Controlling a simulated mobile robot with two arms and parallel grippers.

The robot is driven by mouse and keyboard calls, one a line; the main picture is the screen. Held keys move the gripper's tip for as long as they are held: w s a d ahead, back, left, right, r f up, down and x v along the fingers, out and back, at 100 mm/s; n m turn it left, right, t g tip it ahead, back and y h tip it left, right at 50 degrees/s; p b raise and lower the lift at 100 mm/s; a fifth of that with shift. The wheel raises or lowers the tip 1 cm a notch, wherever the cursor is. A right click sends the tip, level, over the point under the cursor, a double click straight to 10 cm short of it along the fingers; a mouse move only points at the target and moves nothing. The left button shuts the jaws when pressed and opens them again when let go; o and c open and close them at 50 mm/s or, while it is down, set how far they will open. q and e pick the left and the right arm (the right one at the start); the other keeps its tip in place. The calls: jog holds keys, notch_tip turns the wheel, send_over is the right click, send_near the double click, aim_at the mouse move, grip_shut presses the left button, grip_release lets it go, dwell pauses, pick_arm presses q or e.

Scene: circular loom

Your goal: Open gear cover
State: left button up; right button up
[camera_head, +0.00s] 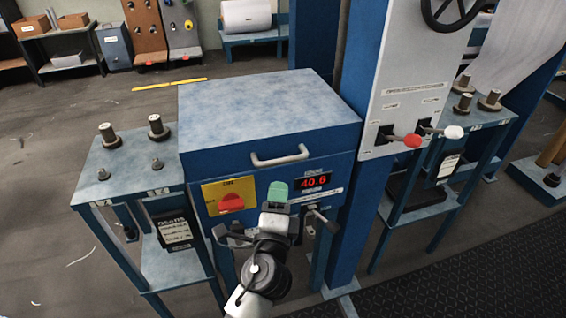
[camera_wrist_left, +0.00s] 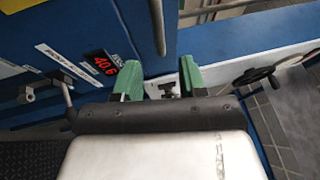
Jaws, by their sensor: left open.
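The gear cover (camera_head: 262,100) is a mottled blue box lid on the machine, and it sits shut. Its light grey bar handle (camera_head: 280,157) runs across its front face. In the left wrist view the handle (camera_wrist_left: 157,25) is a grey bar at the top, beyond the fingertips. My left gripper (camera_head: 278,193) is in front of the control panel, just below the handle in the head view. In the left wrist view its two green fingertips (camera_wrist_left: 161,80) are spread apart with nothing held between them. The handle is not between them. My right gripper is not in view.
The panel has a red knob (camera_head: 231,202) on a yellow plate and a red display (camera_head: 313,181). A side table with spools (camera_head: 125,165) stands at the left. A grey column with red and white levers (camera_head: 408,139) rises at the right. Floor is open at far left.

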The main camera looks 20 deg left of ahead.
aim_at(283, 161)
pick_arm(q)
jog(key=p+x, duration=0.1)
jog(key=x, duration=0.8)
jog(key=shift+p, duration=0.4)
jog(key=shift+w+a, duration=0.15)
jog(key=shift+w, duration=0.5)
jog(key=shift+c, duration=0.4)
grip_shut()
